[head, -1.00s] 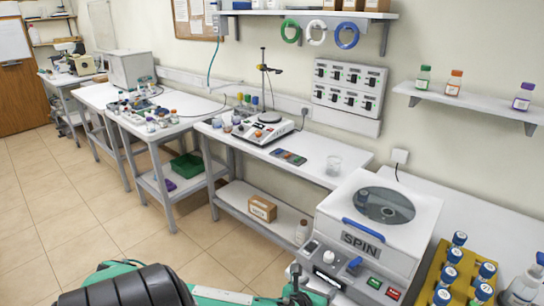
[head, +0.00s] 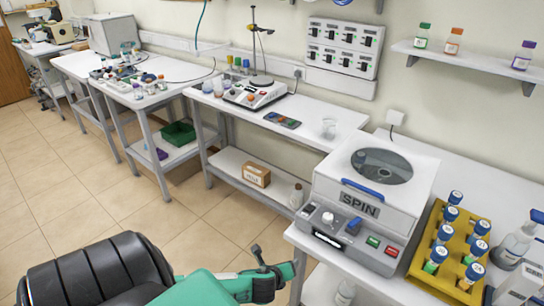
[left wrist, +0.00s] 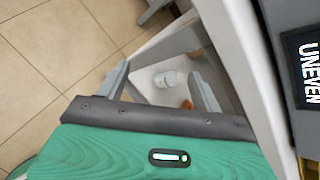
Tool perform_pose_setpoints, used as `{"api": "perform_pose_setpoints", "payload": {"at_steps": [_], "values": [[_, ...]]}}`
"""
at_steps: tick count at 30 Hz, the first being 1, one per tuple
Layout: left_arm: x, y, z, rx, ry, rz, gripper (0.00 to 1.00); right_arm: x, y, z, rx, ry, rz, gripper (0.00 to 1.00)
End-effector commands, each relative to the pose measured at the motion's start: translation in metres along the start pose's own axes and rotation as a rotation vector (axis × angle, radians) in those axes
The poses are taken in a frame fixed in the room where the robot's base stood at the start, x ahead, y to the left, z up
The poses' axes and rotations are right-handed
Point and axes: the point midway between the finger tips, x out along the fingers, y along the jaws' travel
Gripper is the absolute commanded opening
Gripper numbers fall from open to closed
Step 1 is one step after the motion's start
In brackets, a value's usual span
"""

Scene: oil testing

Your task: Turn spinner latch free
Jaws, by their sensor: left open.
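The white spinner (head: 325,185), marked SPIN, stands on the bench at right. Its lid with a round dark window is down, and a blue handle bar (head: 362,191) runs along the front edge. A small blue latch (head: 353,226) sits on the front panel beside a white knob (head: 328,219). The spinner's dark display (left wrist: 310,70) reads UNEVEN in the left wrist view. My left gripper (head: 275,266) is open and empty, left of the spinner and off the bench's front edge. Its spread fingers (left wrist: 160,74) point past the bench in the wrist view. My right gripper is out of view.
A yellow rack (head: 425,262) of blue-capped vials and a wash bottle (head: 514,248) stand right of the spinner. A bench with a hotplate stirrer (head: 255,94) lies to the left, with a box (head: 256,174) on its lower shelf. The floor (head: 120,205) at left is clear.

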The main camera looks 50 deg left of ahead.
Motion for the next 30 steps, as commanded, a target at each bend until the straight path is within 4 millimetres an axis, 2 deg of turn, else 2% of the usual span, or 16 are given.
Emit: {"api": "perform_pose_setpoints", "payload": {"at_steps": [6, 18, 23, 26, 29, 30], "values": [[0.012, 0.015, -0.012, -0.068, 0.019, 0.025, 0.67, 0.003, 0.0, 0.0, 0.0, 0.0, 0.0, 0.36], [0.015, 0.018, -0.015, -0.086, 0.025, 0.03, 0.67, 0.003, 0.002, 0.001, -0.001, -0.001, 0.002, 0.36], [0.015, 0.018, -0.015, -0.086, 0.025, 0.03, 0.36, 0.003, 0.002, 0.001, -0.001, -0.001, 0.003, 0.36], [0.018, 0.023, -0.019, -0.107, 0.031, 0.039, 0.36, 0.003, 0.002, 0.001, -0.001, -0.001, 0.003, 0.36], [0.03, 0.043, -0.036, -0.194, 0.055, 0.076, 0.36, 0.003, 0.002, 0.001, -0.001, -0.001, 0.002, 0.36], [0.036, 0.056, -0.048, -0.252, 0.07, 0.101, 0.36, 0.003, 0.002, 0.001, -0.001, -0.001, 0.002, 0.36]]}}
